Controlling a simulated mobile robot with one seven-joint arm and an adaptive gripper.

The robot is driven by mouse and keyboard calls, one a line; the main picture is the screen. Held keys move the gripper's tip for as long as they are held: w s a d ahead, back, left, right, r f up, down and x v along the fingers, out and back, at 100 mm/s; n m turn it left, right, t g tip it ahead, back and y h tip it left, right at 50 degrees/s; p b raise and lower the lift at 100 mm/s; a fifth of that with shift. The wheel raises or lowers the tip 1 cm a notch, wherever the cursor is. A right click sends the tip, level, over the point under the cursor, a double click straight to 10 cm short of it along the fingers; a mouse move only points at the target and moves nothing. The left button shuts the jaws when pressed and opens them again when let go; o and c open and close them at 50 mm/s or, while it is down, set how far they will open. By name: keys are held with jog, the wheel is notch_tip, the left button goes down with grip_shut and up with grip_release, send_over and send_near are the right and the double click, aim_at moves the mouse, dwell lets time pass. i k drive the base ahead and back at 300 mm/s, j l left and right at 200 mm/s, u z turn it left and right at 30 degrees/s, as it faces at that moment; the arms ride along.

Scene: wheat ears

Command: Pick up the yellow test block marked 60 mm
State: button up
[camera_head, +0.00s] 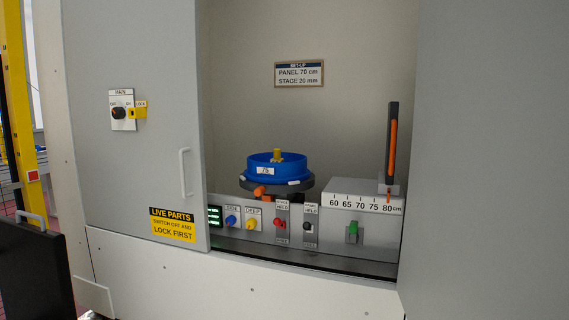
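I cannot make out a yellow test block marked 60 mm in this view. A small yellow piece (278,154) stands up in the middle of a blue round dish (262,171) labelled 75, and no 60 mm mark can be read on it. The dish sits on a dark round stage (292,188) inside the open cabinet. My gripper is not in view.
A grey sliding door (135,170) with a handle covers the cabinet's left; another grey panel (490,150) stands at right. Below the dish are coloured knobs (251,224) and switches. A scale (362,205) with an upright post (392,140) is right. A dark panel (35,265) stands lower left.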

aim_at(276, 158)
jog(key=i+j, duration=0.1)
jog(key=i, duration=0.6)
jog(key=i+l+u, duration=0.1)
jog(key=i+u, duration=0.25)
jog(key=i, duration=0.9)
jog(key=u, duration=1.05)
jog(key=i+l, duration=0.15)
jog(key=l, duration=0.2)
jog(key=i+l, duration=0.1)
jog(key=l, duration=0.3)
jog(key=i+l, duration=0.15)
jog(key=l, duration=0.2)
